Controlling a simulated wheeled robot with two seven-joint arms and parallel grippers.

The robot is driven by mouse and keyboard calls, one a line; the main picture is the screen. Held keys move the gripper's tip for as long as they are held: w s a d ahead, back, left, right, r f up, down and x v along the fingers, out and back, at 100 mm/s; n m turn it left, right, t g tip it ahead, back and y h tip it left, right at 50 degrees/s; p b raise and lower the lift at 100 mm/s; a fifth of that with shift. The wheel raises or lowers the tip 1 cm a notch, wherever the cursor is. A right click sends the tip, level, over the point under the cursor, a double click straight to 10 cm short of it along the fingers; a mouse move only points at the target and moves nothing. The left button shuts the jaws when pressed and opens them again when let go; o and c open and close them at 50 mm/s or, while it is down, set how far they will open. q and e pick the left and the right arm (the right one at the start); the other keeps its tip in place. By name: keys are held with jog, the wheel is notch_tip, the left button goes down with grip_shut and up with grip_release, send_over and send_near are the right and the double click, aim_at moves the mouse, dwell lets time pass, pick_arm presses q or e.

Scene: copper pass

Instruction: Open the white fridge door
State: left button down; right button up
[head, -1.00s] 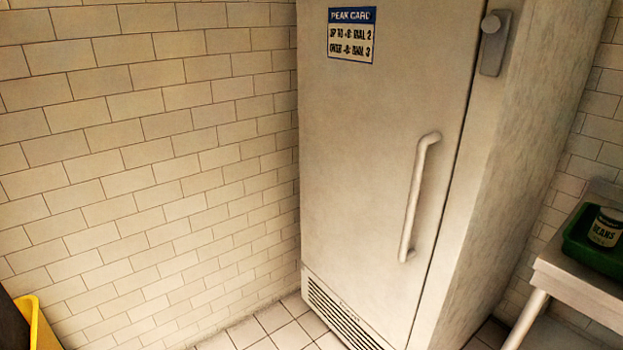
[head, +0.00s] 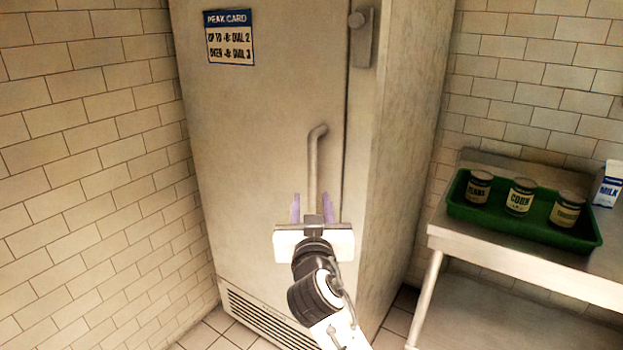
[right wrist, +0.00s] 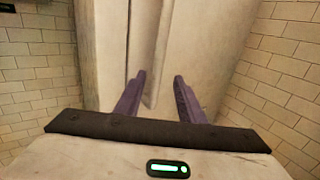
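The white fridge door (head: 260,130) is closed in the head view, with a vertical bar handle (head: 313,160) near its right edge. My right gripper (head: 311,208) is open in front of the handle's lower part. Its two purple fingers appear on either side of the handle, and its body hides the handle's lower end. The right wrist view shows the open fingers (right wrist: 157,80) pointing at the fridge, with a pale upright strip between them, likely the handle. I cannot tell whether the fingers reach around the handle or touch it. My left gripper is out of view.
A latch (head: 361,37) sits at the fridge's upper right edge, and a card (head: 229,37) is on the door. A tiled wall stands at left.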

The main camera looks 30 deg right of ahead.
aim_at(312, 181)
jog(key=x, duration=0.7)
jog(key=p+x, duration=0.1)
jog(key=x, duration=0.2)
jog(key=shift+d+r, duration=0.25)
jog(key=shift+r, duration=0.1)
grip_shut()
